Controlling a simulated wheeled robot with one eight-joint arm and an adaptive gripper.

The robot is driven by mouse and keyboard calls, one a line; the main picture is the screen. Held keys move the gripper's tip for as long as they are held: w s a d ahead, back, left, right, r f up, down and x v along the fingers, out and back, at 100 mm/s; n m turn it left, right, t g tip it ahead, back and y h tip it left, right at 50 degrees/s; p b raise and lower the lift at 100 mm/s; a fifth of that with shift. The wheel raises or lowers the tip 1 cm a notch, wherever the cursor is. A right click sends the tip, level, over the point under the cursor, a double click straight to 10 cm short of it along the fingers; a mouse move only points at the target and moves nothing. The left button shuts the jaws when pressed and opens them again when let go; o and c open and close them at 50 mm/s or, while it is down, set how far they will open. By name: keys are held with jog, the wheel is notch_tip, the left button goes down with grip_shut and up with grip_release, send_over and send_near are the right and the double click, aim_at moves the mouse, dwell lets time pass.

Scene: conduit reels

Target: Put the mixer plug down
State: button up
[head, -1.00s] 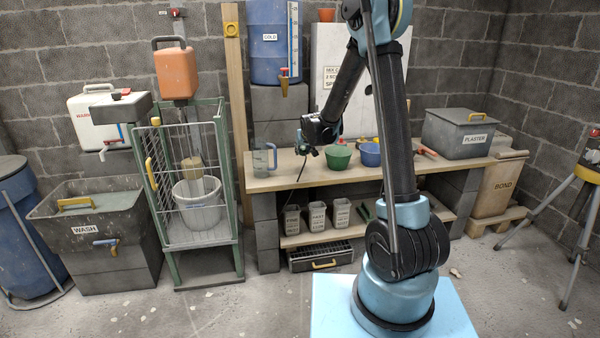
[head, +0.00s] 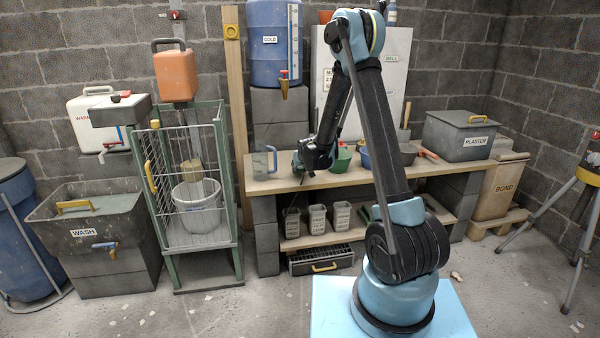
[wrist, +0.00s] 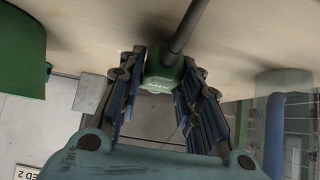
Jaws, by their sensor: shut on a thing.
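The mixer plug (wrist: 165,75) is a small green body with pale lettering and a dark cable running from it. In the wrist view it sits between the fingertips of my gripper (wrist: 163,88), which is shut on it. The bench top (wrist: 110,25) lies behind the plug, near its front edge; I cannot tell whether the plug touches it. In the head view my gripper (head: 308,167) is low over the bench (head: 268,187), between the clear jug and the green bowl. The plug is too dark and small to make out there.
A clear jug (head: 264,162) with a blue handle stands left of my gripper. A green bowl (head: 341,160) and a blue bowl (head: 364,156) are close on the right, partly behind my arm. Labelled grey containers (head: 317,218) stand on the shelf below.

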jog(key=shift+f, duration=0.6)
jog(key=shift+s+f, duration=0.15)
jog(key=shift+f, duration=0.3)
jog(key=o, duration=1.1)
jog(key=shift+f, duration=0.25)
jog(key=shift+r, duration=0.15)
